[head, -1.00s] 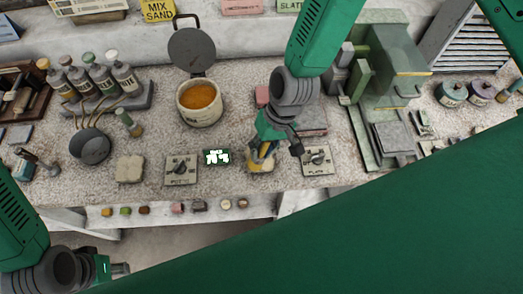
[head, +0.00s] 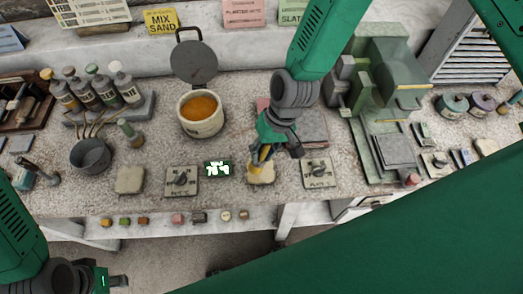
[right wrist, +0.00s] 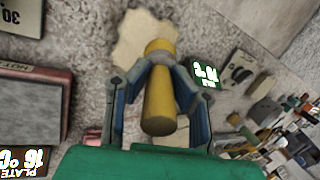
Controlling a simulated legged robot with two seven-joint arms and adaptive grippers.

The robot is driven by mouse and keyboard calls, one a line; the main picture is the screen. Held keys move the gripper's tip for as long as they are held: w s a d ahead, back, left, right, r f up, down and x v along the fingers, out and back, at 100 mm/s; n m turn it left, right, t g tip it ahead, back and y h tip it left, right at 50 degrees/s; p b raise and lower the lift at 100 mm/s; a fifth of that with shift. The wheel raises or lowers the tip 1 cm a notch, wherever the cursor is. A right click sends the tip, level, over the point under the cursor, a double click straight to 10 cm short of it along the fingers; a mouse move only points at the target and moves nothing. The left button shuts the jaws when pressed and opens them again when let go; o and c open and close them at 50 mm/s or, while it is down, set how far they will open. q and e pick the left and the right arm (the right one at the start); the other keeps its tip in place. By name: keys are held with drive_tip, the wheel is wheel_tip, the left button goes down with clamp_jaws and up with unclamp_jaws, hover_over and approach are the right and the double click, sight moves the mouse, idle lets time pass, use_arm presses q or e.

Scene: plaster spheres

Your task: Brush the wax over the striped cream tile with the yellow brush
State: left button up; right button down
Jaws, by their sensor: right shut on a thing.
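My right gripper (head: 262,158) is shut on the yellow brush (head: 257,167), over a cream tile (head: 265,177) near the table's front edge. In the right wrist view the fingers (right wrist: 160,98) clasp the yellow brush (right wrist: 159,105), and the cream tile (right wrist: 135,42) lies beyond it. Whether the bristles touch this tile is hidden, and I cannot make out stripes. A second cream tile (head: 130,180) lies further left. Orange wax (head: 199,106) fills an open pale pot (head: 201,126). My left gripper (head: 118,281) is low at the left, away from these things; its opening is unclear.
Dial boxes (head: 182,181) and (head: 318,173) flank the brushed spot, with a small lit display (head: 217,169) beside it. A grey pot of tools (head: 90,156) and several bottles (head: 97,92) stand left. A green press (head: 385,85) stands right.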

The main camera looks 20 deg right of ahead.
sight(263, 163)
drive_tip(key=shift+s+a+r, duration=0.2)
drive_tip(key=shift+s+r, duration=0.35)
drive_tip(key=shift+s, duration=0.15)
drive_tip(key=shift+r, duration=1.25)
drive_tip(key=shift+f, duration=0.1)
